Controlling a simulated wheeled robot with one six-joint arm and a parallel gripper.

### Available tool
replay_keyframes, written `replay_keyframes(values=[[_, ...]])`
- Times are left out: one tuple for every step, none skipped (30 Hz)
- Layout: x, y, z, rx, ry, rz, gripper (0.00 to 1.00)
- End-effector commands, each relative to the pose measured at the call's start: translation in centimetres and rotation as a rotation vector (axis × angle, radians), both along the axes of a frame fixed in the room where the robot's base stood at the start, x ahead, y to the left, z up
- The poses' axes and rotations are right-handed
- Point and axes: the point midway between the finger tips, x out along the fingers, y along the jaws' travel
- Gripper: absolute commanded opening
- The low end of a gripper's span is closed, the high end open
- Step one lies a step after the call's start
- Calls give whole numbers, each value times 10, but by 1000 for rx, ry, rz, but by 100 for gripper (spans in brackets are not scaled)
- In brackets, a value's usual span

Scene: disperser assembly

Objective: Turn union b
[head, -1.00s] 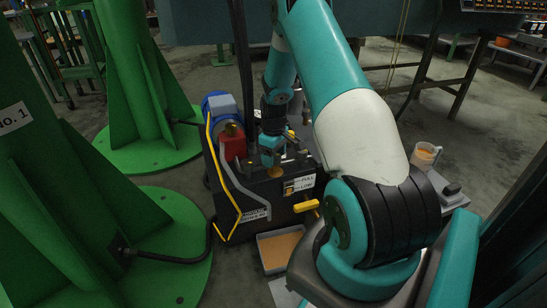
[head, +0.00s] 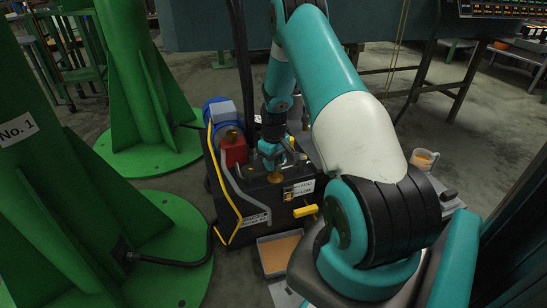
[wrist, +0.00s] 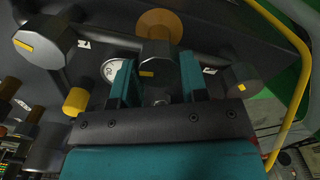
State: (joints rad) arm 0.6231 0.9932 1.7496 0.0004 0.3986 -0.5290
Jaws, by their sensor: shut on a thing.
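In the wrist view, the two teal fingers of my gripper (wrist: 156,76) stand on either side of a dark hexagonal union (wrist: 153,55) with a yellow mark and are shut on it. No letter shows on it, so I cannot tell which union it is. Similar dark unions with yellow marks sit to the left (wrist: 38,42) and right (wrist: 241,80), apart from the fingers. In the head view, my gripper (head: 279,155) is at the top of the black unit (head: 262,197); the union is too small to make out there.
An orange-brown disc (wrist: 165,22) lies beyond the held union and a yellow cap (wrist: 76,101) is to its left. A red block (head: 233,151) and yellow pipe (head: 229,198) are on the unit's left side. A shallow tray (head: 261,258) is in front. Green columns (head: 60,140) stand left.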

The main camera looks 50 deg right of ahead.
Motion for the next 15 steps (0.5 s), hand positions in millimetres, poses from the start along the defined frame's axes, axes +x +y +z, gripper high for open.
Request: replay_keyframes(values=[[-1,1,4,4,3,-37,17],[-1,1,5,4,3,-63,17],[0,1,5,4,2,-100,17],[0,1,5,4,2,-127,17],[-1,1,4,4,2,-155,17],[-1,0,4,3,2,-192,17],[-1,0,4,3,2,-220,17],[-1,0,4,4,2,-247,17],[-1,0,4,4,2,-283,17],[-1,0,4,4,2,-309,17],[-1,0,4,4,2,-335,17],[-1,0,4,3,1,-368,17],[-1,0,3,3,1,-393,17],[-1,0,3,3,1,-416,17],[-1,-1,3,3,1,-445,17]])
